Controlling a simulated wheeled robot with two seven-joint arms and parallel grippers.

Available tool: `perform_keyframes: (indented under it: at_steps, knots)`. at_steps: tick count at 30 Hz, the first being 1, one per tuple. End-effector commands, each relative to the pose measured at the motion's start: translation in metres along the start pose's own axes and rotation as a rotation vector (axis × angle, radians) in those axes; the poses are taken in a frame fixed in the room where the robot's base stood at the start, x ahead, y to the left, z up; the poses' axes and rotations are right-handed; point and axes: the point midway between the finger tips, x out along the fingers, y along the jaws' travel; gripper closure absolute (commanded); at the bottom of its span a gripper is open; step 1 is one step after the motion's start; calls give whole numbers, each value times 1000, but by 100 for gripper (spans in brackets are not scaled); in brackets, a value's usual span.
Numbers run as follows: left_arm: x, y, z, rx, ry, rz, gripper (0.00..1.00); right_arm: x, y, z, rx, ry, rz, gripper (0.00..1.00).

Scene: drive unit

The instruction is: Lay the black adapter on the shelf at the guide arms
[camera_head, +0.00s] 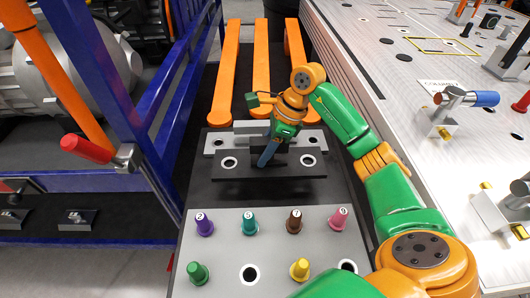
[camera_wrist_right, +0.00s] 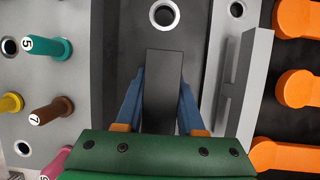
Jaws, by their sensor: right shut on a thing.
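The black adapter (camera_head: 300,171) is a flat dark plate with a round hole near each end and a raised block in its middle. My right gripper (camera_head: 268,154) is over that middle, its blue fingers around the block. In the right wrist view the dark block (camera_wrist_right: 163,82) stands between the two fingers. The plate is over the dark shelf (camera_head: 255,194), in front of a grey holed plate (camera_head: 211,147); I cannot tell whether it touches the shelf. The orange guide arms (camera_head: 262,62) run away behind the grey plate. My left gripper is not in view.
A light grey plate with numbered coloured pegs (camera_head: 250,223) is in front of the adapter. Blue rack posts (camera_head: 103,82) with a red handle (camera_head: 86,149) stand on the left. A perforated metal table (camera_head: 400,105) with clamps is on the right.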

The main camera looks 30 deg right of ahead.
Motion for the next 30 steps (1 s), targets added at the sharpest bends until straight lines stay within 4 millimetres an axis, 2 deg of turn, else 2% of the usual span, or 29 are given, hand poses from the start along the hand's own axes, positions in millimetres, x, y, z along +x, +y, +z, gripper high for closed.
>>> perform_keyframes:
  at_steps: [12, 21, 22, 24, 25, 30]
  knots:
    - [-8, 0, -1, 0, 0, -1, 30, 56, 0, -22, -4, -3, 1, 100]
    - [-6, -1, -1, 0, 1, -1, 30, 59, 0, -24, -6, -3, -2, 100]
    - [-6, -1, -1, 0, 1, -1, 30, 60, 0, -24, -5, 0, 1, 54]
    - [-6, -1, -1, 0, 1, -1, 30, 60, 0, -24, -5, 0, 1, 36]
    - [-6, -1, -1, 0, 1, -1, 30, 60, 0, -24, -5, 0, 1, 33]
    - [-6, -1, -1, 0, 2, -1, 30, 60, 0, -24, -5, 0, 1, 33]
